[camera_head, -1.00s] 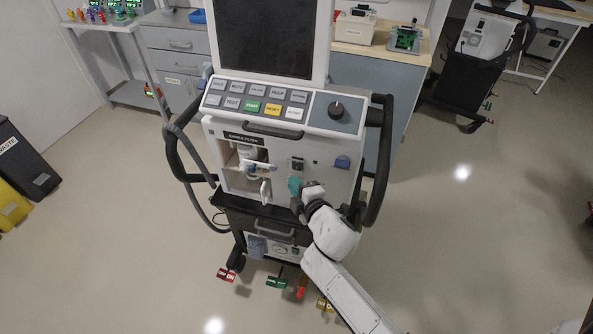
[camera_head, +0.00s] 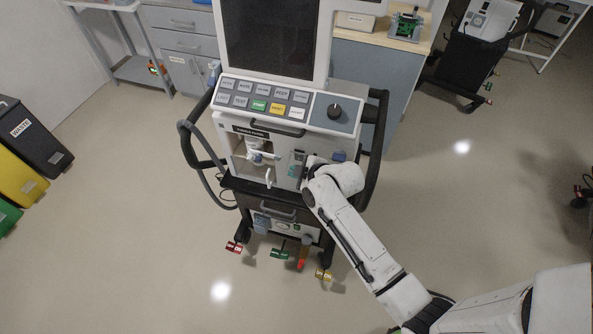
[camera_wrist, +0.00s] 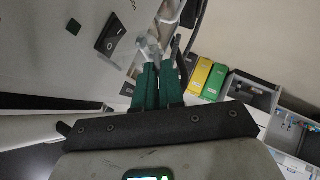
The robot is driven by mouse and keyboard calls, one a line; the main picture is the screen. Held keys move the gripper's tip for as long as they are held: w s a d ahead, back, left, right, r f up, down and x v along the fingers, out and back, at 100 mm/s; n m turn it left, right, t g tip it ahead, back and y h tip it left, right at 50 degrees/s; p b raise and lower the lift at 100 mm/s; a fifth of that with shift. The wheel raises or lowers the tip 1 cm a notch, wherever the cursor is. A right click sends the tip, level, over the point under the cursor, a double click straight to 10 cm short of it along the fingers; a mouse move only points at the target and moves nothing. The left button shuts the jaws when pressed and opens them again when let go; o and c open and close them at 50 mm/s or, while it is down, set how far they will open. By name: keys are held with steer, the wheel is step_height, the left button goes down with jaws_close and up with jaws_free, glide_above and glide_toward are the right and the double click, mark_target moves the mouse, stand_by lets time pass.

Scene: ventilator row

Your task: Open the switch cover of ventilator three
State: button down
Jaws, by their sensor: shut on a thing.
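My gripper (camera_wrist: 160,52) has green fingers, close together beside the switch. They are shut on a small pale part, apparently the switch cover (camera_wrist: 149,46); its outline is unclear. In the head view, my wrist hides most of the gripper (camera_head: 299,159), with a bit of green showing at the panel.
Black side handles (camera_head: 373,150) and a grey hose (camera_head: 190,150) flank the ventilator. Coloured tags (camera_head: 280,252) hang near its base. Waste bins (camera_head: 30,140) stand at left, a cabinet (camera_head: 375,95) behind.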

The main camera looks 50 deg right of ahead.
mark_target(298, 158)
steer(key=r+m+g+y, duration=0.1)
steer(key=r+y, duration=0.2)
steer(key=shift+w+d+m+g, duration=0.2)
steer(key=shift+d+m+g, duration=0.2)
steer(key=shift+w+d+r+m+g+y, duration=0.1)
steer(key=shift+d+r+m+g+y, duration=0.2)
steer(key=shift+y, duration=0.4)
steer(key=shift+w+d+r+m+g+y, duration=0.1)
steer(key=shift+r+m+g+y, duration=0.2)
steer(key=shift+y, duration=0.4)
steer(key=shift+s+r, duration=0.1)
steer(key=c, duration=1.2)
jaws_free()
steer(key=shift+c, duration=0.2)
steer(key=b+v, duration=0.1)
steer(key=v, duration=0.9)
steer(key=shift+s+d+r, duration=0.2)
steer(key=shift+r, duration=0.05)
